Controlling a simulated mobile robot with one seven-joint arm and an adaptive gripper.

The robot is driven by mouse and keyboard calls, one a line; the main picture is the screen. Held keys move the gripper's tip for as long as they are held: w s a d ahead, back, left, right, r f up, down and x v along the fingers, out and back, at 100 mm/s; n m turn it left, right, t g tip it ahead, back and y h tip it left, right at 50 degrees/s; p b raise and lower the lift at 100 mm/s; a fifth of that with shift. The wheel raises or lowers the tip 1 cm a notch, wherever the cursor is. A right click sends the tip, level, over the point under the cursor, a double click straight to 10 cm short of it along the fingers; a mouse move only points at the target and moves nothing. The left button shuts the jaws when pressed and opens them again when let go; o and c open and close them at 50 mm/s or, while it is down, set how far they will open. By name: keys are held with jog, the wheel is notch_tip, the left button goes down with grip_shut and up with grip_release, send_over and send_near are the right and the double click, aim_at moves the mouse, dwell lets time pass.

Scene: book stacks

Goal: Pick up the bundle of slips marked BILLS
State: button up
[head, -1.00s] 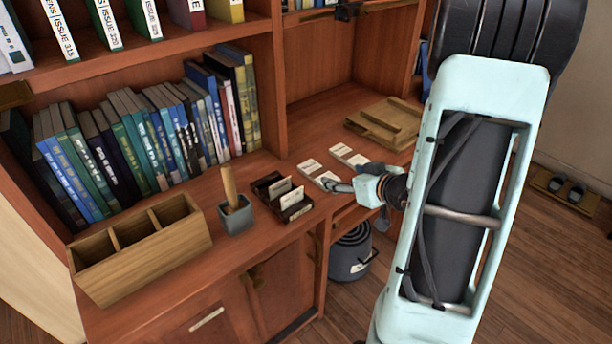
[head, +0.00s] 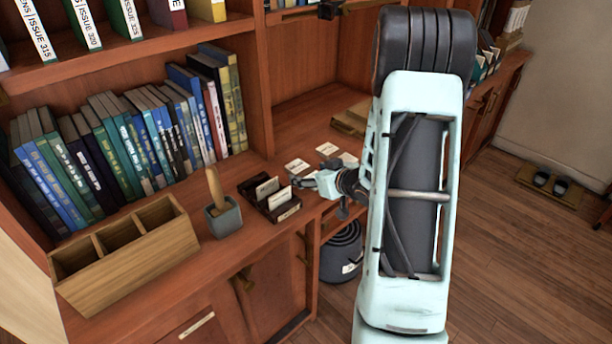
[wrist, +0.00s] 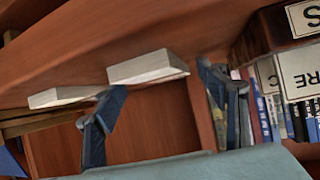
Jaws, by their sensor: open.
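Pale slip bundles lie flat on the wooden desk top in the head view: one bundle (head: 297,166) just behind my gripper, another bundle (head: 327,149) further back, and a pale patch beside my arm that may be a third. Their print is too small to read, so I cannot tell which says BILLS. My gripper (head: 303,182) is low over the desk, near the front bundle. In the wrist view its fingers (wrist: 160,112) are spread and empty. A larger bundle (wrist: 148,66) shows between them and a smaller one (wrist: 62,97) near the left finger.
A dark card holder (head: 270,203) with upright cards stands just left of my gripper; lettered cards (wrist: 300,72) show at right in the wrist view. A grey pot (head: 222,218) and wooden box (head: 128,250) stand further left. Books line the shelf behind. A wooden tray (head: 350,119) lies further back.

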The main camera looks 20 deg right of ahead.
jog(key=shift+c, duration=0.5)
jog(key=c, duration=1.3)
